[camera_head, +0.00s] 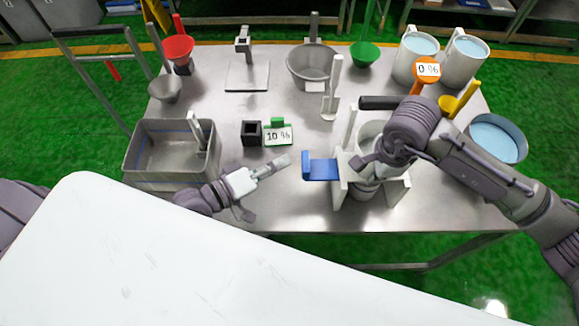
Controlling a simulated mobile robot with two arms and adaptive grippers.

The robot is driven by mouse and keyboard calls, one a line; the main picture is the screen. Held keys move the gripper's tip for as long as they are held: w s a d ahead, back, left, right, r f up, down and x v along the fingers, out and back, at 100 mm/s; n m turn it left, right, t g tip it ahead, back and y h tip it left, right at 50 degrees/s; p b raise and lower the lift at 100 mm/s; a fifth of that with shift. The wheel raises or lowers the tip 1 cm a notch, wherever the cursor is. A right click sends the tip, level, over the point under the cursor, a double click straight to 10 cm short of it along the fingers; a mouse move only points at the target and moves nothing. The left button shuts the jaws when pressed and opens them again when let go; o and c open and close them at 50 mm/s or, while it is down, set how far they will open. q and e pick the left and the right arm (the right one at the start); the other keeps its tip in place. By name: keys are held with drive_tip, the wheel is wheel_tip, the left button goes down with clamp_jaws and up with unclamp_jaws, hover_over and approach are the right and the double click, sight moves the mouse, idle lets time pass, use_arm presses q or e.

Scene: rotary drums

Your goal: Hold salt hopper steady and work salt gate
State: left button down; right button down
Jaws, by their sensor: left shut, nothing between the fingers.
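The salt hopper (368,132) appears to be the pale round vessel in a light grey stand (340,186) at the table's front right. A blue piece (321,169), which looks like the salt gate, sticks out from the stand's left side. My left gripper (284,163) is shut and empty, a short gap left of the blue piece. My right gripper (364,162) is at the hopper's front rim. Its wrist covers much of the hopper, and I cannot tell whether its fingers are closed on the rim.
A grey bin (130,160) stands at the front left. A black block (251,133) and a green "10 %" sign (278,135) stand behind my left gripper. A round "0 %" sign (428,70) and buckets (465,60) are at the right. The front middle is clear.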

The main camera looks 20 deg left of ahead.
sight(304, 175)
use_arm(q)
drive_tip(key=s+a+f+n+t+y, duration=0.3)
drive_tip(key=s+a+n, duration=0.2)
drive_tip(key=s+n, duration=0.35)
use_arm(e)
drive_tip(key=shift+f, duration=0.15)
use_arm(q)
drive_tip(key=w+d+m, duration=0.1)
drive_tip(key=w+d, duration=0.6)
drive_tip(key=w, duration=0.2)
drive_tip(key=shift+w+r, duration=0.15)
drive_tip(key=shift+w, duration=0.05)
drive_tip(key=shift+d, duration=0.1)
drive_tip(key=d, duration=0.1)
drive_tip(key=w+d, duration=0.1)
drive_tip(key=d, duration=0.2)
drive_tip(key=shift+w+d, duration=0.1)
drive_tip(key=shift+w, duration=0.2)
drive_tip(key=shift+d, duration=0.1)
use_arm(e)
drive_tip(key=shift+a, duration=0.1)
